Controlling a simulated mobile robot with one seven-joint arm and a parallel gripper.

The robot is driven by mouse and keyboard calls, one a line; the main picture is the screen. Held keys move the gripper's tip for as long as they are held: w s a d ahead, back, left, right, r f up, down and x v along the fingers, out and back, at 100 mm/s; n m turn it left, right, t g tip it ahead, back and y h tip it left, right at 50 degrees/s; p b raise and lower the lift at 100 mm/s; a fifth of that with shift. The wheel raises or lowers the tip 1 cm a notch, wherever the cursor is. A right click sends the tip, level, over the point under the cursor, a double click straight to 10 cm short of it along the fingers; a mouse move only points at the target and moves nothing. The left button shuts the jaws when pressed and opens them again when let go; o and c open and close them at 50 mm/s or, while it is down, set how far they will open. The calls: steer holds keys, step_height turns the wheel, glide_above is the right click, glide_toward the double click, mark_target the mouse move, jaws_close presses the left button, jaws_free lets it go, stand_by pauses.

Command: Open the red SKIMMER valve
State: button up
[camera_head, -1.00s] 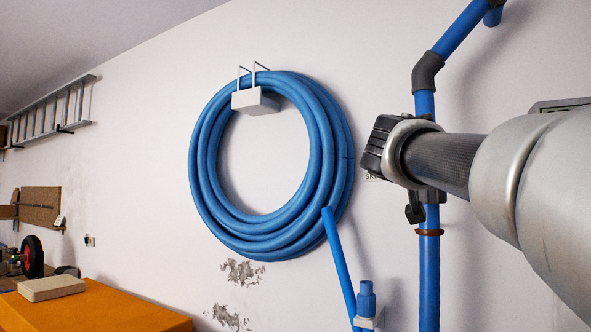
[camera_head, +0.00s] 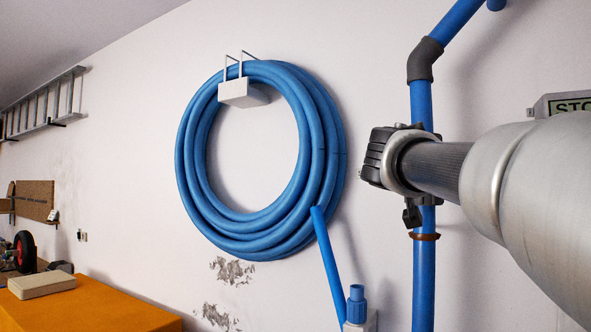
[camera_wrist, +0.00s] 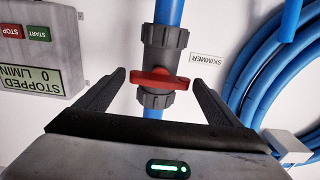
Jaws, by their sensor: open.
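The red valve handle (camera_wrist: 160,80) shows in the wrist view on a grey valve body (camera_wrist: 163,50) in a blue pipe. It lies crosswise to the pipe. A white SKIMMER label (camera_wrist: 208,58), upside down in this view, is on the wall beside it. My gripper (camera_wrist: 160,76) is open, its two dark fingers apart on either side of the handle, with gaps showing between fingers and handle. In the head view my gripper (camera_head: 378,157) is in front of the blue pipe (camera_head: 424,285) and hides the red handle.
A coiled blue hose (camera_head: 190,150) hangs on the wall left of my gripper. A grey control panel (camera_wrist: 38,50) with START and STOP buttons reads "STOPPED 0 L/MIN"; its edge shows in the head view (camera_head: 545,104). An orange surface (camera_head: 105,305) is at lower left.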

steer(key=c, duration=1)
steer(key=shift+c, duration=0.2)
steer(key=shift+n, duration=0.3)
steer(key=n+b, duration=0.1)
steer(key=n, duration=1.6)
steer(key=shift+n, duration=0.3)
